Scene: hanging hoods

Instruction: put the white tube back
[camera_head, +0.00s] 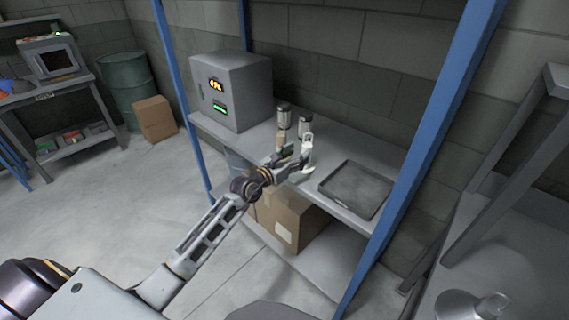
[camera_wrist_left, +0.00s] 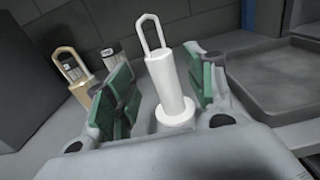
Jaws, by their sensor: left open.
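The white tube (camera_wrist_left: 168,84) has a loop handle on top and a round flange at its base. It stands upright, slightly tilted in the wrist view, between the fingers of my left gripper (camera_wrist_left: 162,75). The green finger pads are apart, with visible gaps on both sides of the tube. In the head view the white tube (camera_head: 307,149) shows at the fingertips of my left gripper (camera_head: 295,160), over the grey bench. What its base rests on is partly hidden by the gripper. My right gripper is not seen.
A tan tube with a loop handle (camera_wrist_left: 75,68) stands left of the gripper. A grey box with displays (camera_head: 232,90) is at the left, and a shallow tray (camera_head: 329,188) at the right. Blue posts (camera_head: 428,150) frame the bench.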

